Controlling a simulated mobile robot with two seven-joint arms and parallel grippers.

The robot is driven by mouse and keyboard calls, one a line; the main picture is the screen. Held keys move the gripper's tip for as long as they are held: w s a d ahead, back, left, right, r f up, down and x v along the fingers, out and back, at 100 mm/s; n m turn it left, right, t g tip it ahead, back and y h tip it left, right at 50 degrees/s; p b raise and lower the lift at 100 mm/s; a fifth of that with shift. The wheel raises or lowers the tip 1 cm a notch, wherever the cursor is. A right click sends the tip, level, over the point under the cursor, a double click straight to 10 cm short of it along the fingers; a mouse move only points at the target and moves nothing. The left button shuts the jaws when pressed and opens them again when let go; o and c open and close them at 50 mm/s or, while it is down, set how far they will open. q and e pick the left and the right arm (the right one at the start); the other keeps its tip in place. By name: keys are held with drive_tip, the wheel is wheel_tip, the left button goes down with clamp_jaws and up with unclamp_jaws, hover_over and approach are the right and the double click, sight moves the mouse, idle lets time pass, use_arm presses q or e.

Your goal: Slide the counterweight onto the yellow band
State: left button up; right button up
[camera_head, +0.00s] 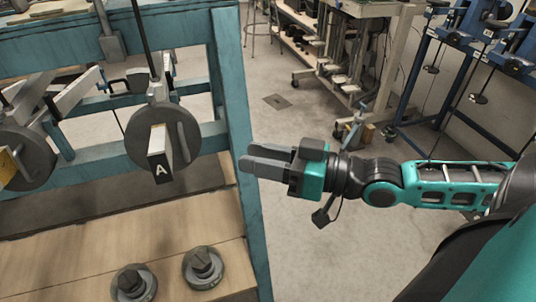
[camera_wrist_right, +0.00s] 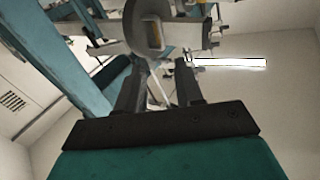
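A round grey counterweight disc (camera_head: 180,129) sits around a pale lever beam, whose near end carries a black "A" plate (camera_head: 161,167), inside the blue frame. A second grey disc (camera_head: 32,150) is at the left edge, with a yellow patch (camera_head: 9,166) beside it; I cannot tell if this is the band. My right gripper (camera_head: 247,158) is open and empty, to the right of the frame post and apart from the "A" disc. In the right wrist view, a grey disc (camera_wrist_right: 172,28) shows beyond the open fingers (camera_wrist_right: 160,70). My left gripper is out of view.
The blue frame's upright post (camera_head: 236,150) stands between my right gripper and the "A" disc. Two dark knobbed weights (camera_head: 204,268) (camera_head: 133,284) rest on the wooden base. Shelving and blue stands (camera_head: 420,70) are behind; the floor between is mostly clear.

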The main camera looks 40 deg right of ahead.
drive_tip(key=shift+s+d, duration=0.35)
drive_tip(key=shift+s, duration=0.15)
idle(0.4)
wheel_tip(320, 180, down, 15)
drive_tip(key=s+d+m+h+p, duration=0.1)
drive_tip(key=d+m+h+p, duration=0.15)
drive_tip(key=h, duration=0.35)
drive_tip(key=s+a+f+g+h, duration=0.3)
drive_tip(key=a+f, duration=0.3)
drive_tip(key=f, duration=0.4)
drive_tip(key=shift+s+a, duration=0.15)
drive_tip(key=shift+a, duration=0.25)
drive_tip(key=shift+d+m, duration=0.1)
drive_tip(key=shift+m, duration=0.25)
